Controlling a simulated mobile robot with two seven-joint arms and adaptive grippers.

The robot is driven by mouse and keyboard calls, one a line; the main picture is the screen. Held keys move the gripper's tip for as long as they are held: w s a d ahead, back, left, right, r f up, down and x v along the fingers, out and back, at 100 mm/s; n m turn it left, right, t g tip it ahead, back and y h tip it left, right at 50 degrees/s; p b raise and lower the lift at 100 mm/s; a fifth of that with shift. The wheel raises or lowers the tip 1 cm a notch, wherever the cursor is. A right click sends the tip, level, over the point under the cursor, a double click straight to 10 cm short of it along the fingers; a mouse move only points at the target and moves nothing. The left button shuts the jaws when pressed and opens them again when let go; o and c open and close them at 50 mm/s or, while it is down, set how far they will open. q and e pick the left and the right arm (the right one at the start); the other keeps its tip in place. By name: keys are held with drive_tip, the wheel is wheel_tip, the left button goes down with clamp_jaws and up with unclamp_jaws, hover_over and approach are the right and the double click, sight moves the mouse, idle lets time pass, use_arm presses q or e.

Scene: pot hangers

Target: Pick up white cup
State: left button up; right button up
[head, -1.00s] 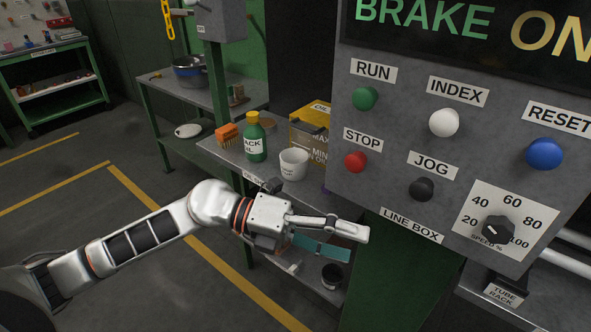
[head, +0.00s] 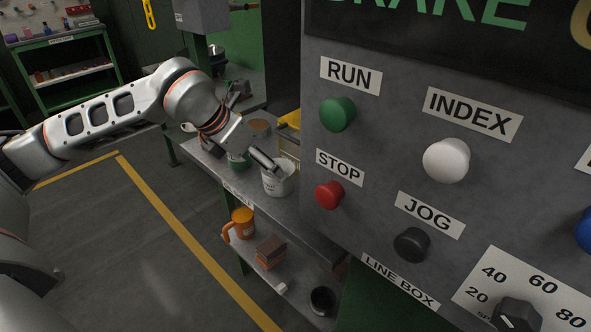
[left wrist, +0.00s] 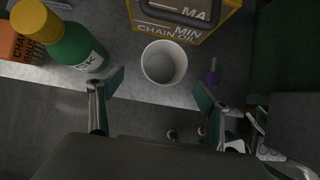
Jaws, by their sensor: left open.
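The white cup (head: 280,184) stands upright on the grey bench (head: 229,176), close to the front edge. It also shows in the left wrist view (left wrist: 163,64), mouth upward and seemingly empty. My left gripper (head: 259,159) is over the bench at the cup, and one finger overlaps the cup's rim in the head view. In the left wrist view the left gripper (left wrist: 159,90) is open, with a finger on either side of the cup and the cup just beyond the fingertips. I cannot tell whether a finger touches it. My right gripper is not in view.
A green bottle with a yellow cap (left wrist: 80,48) stands left of the cup. A yellow chain oil container (left wrist: 190,31) is close behind it, and a small purple item (left wrist: 211,72) lies right. The line box (head: 385,150) bounds the right.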

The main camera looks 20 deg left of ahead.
use_arm(q)
drive_tip(key=shift+w, duration=0.45)
drive_tip(key=shift+w+d+f, duration=0.15)
drive_tip(key=shift+f, duration=0.1)
drive_tip(key=shift+x, duration=1)
drive_tip(key=x, duration=0.3)
drive_tip(key=b+x, duration=0.1)
drive_tip(key=shift+s+d+f, duration=0.25)
drive_tip(key=shift+d+f, duration=0.05)
drive_tip(key=shift+w+f, duration=0.2)
drive_tip(key=shift+f, duration=0.05)
drive_tip(key=shift+r, duration=0.1)
drive_tip(key=c, duration=1.2)
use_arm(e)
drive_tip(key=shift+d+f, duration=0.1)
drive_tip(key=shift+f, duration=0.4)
